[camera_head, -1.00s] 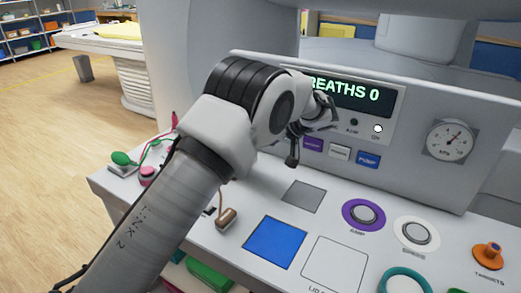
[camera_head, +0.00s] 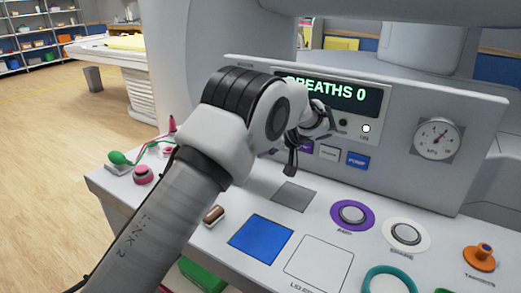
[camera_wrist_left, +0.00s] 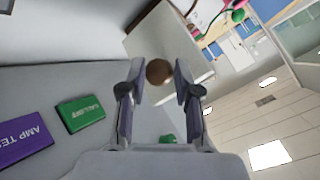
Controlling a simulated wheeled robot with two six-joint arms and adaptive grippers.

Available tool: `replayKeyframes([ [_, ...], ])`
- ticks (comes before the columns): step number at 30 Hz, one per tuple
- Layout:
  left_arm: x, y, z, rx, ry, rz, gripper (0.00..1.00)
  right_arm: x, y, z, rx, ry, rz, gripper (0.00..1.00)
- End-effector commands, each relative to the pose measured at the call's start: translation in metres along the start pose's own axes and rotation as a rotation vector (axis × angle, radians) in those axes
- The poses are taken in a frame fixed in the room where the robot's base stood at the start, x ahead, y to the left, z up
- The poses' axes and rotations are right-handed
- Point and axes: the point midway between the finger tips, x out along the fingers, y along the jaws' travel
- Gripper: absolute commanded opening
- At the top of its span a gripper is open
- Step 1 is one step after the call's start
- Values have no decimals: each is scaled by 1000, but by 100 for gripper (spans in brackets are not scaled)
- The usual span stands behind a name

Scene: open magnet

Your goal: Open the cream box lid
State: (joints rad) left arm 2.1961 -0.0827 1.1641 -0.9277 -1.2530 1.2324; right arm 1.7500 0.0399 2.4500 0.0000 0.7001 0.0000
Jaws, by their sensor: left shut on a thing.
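My left gripper (camera_wrist_left: 158,88) has its two fingers on either side of a round brown knob (camera_wrist_left: 158,72) and is shut on it. Behind the knob in the wrist view is a pale, cream-grey surface (camera_wrist_left: 165,38); I cannot tell whether it is the cream box lid. In the head view my left arm comes in from the left and hides the knob and any cream box. Part of the gripper shows there, in front of the console panel. My right gripper is not in view.
The white console holds a blue square (camera_head: 260,239), a grey square (camera_head: 293,196), an outlined lid square (camera_head: 319,264), a purple-ringed button (camera_head: 352,214) and an orange knob (camera_head: 480,257). A brown block (camera_head: 213,215) lies beside my arm. A gauge (camera_head: 438,139) is on the upright panel.

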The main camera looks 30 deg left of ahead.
Motion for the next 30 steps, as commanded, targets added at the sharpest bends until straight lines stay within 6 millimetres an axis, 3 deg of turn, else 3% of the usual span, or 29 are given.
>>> replayKeyframes([
  [1, 7, 4, 5, 7, -10, 2, 35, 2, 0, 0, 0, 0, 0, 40],
  [3, 7, 4, 5, 7, -9, 2, 57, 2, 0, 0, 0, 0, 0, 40],
  [20, -2, 1, 1, 3, -1, 1, 57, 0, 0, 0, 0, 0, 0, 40],
  [23, -16, 1, 0, 3, 2, 1, 57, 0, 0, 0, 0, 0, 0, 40],
  [30, -76, 1, 1, 1, 4, 2, 57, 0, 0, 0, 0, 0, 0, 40],
])
